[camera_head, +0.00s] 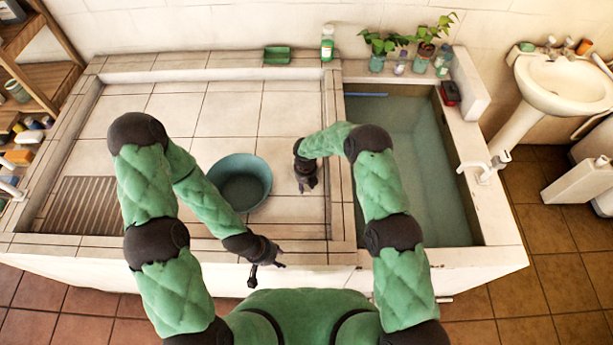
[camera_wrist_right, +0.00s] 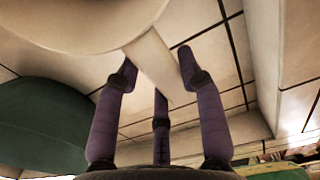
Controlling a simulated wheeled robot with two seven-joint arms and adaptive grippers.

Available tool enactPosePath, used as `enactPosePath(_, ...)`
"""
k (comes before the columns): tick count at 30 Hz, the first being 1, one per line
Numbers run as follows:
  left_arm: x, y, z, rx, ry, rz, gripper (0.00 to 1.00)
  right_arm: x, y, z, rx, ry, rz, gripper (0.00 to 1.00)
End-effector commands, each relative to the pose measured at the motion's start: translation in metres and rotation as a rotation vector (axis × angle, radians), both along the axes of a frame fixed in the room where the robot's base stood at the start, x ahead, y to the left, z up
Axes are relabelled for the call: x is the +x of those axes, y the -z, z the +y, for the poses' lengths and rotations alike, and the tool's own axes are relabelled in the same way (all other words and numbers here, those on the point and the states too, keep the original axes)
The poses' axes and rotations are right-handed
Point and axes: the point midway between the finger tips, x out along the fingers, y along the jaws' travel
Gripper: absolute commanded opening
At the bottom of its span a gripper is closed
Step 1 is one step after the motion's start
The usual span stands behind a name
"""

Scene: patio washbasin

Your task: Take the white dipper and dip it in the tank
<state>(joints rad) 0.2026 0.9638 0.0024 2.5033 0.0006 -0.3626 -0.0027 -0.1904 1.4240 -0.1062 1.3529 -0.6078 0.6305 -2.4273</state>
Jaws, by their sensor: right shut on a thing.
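The white dipper shows in the right wrist view, its pale round bowl (camera_wrist_right: 85,18) at the top and its white handle (camera_wrist_right: 152,66) pointing down between my fingers. My right gripper (camera_wrist_right: 157,72) is shut on this handle. In the head view my right gripper (camera_head: 307,184) is over the tiled counter, right of the green tub and left of the tank; I cannot make out the dipper there. The tank (camera_head: 497,215), filled with greenish water, is on the right. My left gripper (camera_head: 267,274) is open and empty near the counter's front edge.
The green tub (camera_head: 240,159) sits on the tiled counter (camera_head: 115,115). A tiled divider (camera_head: 342,205) separates the counter from the tank. Potted plants (camera_head: 425,50), bottles and a red-black item (camera_head: 450,93) stand on the tank's rim. A tap (camera_head: 485,170) is on its right side.

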Motion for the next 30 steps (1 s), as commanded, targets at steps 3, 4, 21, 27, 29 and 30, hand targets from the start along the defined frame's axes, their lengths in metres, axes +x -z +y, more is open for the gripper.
enactPosePath(3,0.000,0.000,0.000,0.000,0.000,0.000,0.40,0.000,-0.002,0.000,0.000,0.000,-0.001,0.00)
enactPosePath(4,0.000,0.000,0.000,0.000,0.000,0.000,0.40,0.000,-0.003,0.000,0.000,0.000,-0.001,0.00)
enactPosePath(21,0.000,0.001,0.000,0.000,0.000,0.000,0.40,-0.004,-0.064,-0.027,0.001,0.002,-0.002,0.00)
enactPosePath(27,0.000,0.001,0.000,0.000,0.000,0.000,0.40,-0.010,-0.091,-0.048,0.001,0.002,-0.003,0.00)
enactPosePath(29,0.000,0.001,0.000,0.000,0.000,0.000,0.40,-0.012,-0.096,-0.058,0.000,0.003,-0.001,0.00)
enactPosePath(30,0.000,0.001,0.000,0.000,0.000,0.000,0.40,-0.014,-0.098,-0.065,0.000,0.003,0.000,0.00)
